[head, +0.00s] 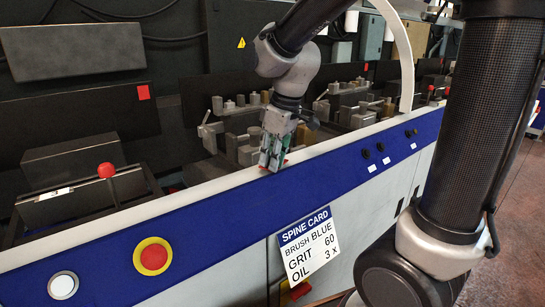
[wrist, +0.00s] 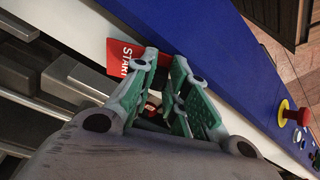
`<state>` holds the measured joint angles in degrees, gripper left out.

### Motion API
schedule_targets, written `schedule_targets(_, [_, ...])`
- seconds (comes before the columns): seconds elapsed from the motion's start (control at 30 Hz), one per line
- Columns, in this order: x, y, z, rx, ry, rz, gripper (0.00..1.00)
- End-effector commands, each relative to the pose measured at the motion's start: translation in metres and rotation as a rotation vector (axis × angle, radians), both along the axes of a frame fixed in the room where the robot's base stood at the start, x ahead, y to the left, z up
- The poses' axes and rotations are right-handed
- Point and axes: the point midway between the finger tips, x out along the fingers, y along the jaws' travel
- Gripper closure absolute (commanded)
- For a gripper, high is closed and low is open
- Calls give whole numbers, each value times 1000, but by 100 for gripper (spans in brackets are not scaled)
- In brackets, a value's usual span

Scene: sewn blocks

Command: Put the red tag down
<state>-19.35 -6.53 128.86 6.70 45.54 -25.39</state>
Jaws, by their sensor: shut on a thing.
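The red tag (wrist: 120,56) bears the white word START. In the wrist view it sticks out to the upper left of my gripper (wrist: 172,90), and its rest is hidden behind the green-padded fingers. My gripper is shut on it. In the head view my gripper (head: 271,156) points down at the white top edge of the blue-fronted machine (head: 225,195). Only small slivers of red show at the fingertips there. I cannot tell whether the tag touches the ledge.
A red-knobbed lever (head: 106,171) stands at the left. The front has a red and yellow button (head: 153,256), a white button (head: 63,285) and a hanging card (head: 309,245) reading SPINE CARD, BRUSH BLUE, GRIT 60, OIL 3 x. Grey metal fixtures (head: 240,125) crowd the area behind my gripper.

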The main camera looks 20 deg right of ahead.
Motion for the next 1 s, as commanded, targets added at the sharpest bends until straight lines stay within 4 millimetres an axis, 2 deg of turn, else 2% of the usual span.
schedule_targets(0.07, [0,0,-1,0,0,0,100])
schedule_targets(0.1, [0,0,-1,0,0,0,77])
schedule_targets(0.2, [0,0,-1,0,0,0,59])
schedule_targets(0.5, [0,0,-1,0,0,0,59])
schedule_targets(0.63, [-1,-1,8,1,-3,0,59])
schedule_targets(0.77, [-5,-4,31,2,-5,0,59])
schedule_targets(1.0, [-14,-13,83,1,-4,-1,59])
